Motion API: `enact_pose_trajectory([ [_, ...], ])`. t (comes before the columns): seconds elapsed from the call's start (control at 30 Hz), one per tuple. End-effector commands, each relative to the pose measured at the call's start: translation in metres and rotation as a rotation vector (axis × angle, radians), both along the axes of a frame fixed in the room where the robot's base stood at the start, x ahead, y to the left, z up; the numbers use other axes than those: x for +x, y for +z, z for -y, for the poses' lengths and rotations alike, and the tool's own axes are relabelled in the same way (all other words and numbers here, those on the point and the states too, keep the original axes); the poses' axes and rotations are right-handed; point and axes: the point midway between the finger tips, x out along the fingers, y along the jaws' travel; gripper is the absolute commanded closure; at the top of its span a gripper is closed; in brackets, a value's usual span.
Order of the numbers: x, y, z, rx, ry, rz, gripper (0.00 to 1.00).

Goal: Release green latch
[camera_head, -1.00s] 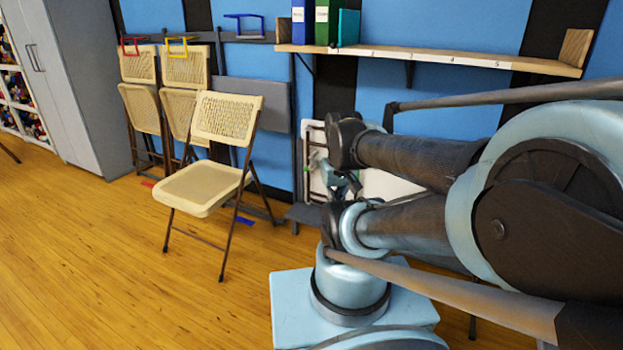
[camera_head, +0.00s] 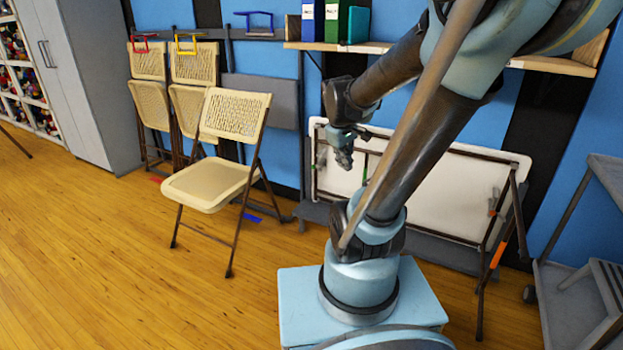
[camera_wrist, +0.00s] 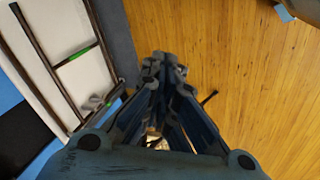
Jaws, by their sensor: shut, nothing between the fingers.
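A white folding table (camera_head: 450,190) with a dark frame stands folded on its side against the blue wall. A narrow green piece (camera_head: 365,168) shows on its frame, and green also shows on a frame bar in the wrist view (camera_wrist: 85,51). I cannot tell whether this is the latch or how it is set. A small grey lever-like part (camera_wrist: 95,101) is on the frame. My gripper (camera_head: 345,163) is shut and empty in front of the table's upper left part. In the wrist view my gripper (camera_wrist: 163,66) points past the table edge, over the floor.
A tan folding chair (camera_head: 213,185) stands open left of the table; more chairs hang folded behind it. A wall shelf (camera_head: 380,47) with binders is above. A grey cart (camera_head: 560,300) stands at the right. Floor (camera_head: 120,270) at the left is clear.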

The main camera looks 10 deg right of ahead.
Motion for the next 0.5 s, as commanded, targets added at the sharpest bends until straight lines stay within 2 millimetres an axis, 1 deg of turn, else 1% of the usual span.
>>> enact_pose_trajectory([
  [0.03, 0.016, 0.003, 0.001, -0.025, 0.038, 0.000, 1.00],
  [0.27, 0.080, 0.006, 0.004, -0.147, 0.219, -0.008, 1.00],
  [0.5, 0.148, -0.001, 0.004, -0.279, 0.406, -0.025, 1.00],
])
